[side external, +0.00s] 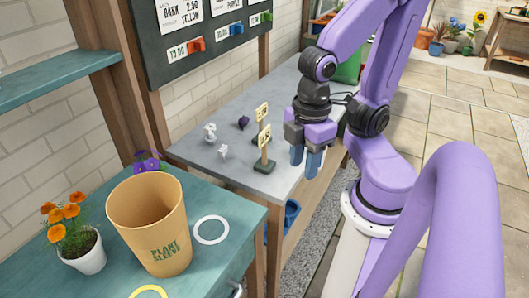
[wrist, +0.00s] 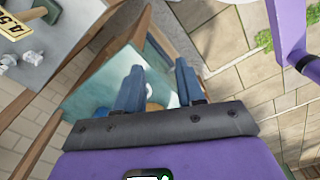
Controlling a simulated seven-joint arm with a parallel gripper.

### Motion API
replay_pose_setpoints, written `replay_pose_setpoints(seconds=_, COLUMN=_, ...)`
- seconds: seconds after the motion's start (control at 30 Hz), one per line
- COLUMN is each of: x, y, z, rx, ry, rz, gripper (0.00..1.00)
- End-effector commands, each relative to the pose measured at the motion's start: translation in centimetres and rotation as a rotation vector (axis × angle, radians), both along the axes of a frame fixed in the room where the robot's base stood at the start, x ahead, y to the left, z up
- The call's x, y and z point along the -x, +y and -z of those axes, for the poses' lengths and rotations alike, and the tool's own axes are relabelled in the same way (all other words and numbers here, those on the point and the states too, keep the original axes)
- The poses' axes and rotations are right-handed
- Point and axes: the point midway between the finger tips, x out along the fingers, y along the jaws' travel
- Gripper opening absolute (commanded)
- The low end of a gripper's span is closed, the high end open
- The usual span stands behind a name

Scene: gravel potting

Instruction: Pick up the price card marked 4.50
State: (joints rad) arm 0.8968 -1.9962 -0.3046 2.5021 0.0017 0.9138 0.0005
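Two pale yellow price cards stand on the grey bench, a rear one (side external: 262,112) and a front one (side external: 264,137), each on a small stand. Their figures are too small to read surely in the side view. In the wrist view a yellow card (wrist: 15,33) is cut by the left edge; its turned figures look like 4.5 and something more. My gripper (side external: 305,163) points down, to the right of the cards and apart from them, near the bench's right edge. Its blue fingers (wrist: 159,84) are apart with nothing between them.
Small white figures (side external: 210,132) and a dark purple piece (side external: 243,122) lie left of the cards. A tan plant sleeve pot (side external: 150,225) and an orange-flowered pot (side external: 83,250) stand on the teal table in front. A dark price board (side external: 205,38) hangs behind.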

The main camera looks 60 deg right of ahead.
Motion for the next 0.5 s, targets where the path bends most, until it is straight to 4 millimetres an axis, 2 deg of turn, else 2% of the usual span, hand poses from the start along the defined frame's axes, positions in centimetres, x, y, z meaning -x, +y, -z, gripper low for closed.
replay_pose_setpoints(seconds=0.37, x=0.0, y=0.0, z=0.0, rx=0.003, ry=0.000, rz=0.000, gripper=0.38)
replay_pose_setpoints(seconds=0.5, x=-1.0, y=-0.6, z=0.7, rx=0.079, ry=0.002, rz=-0.003, gripper=0.38)
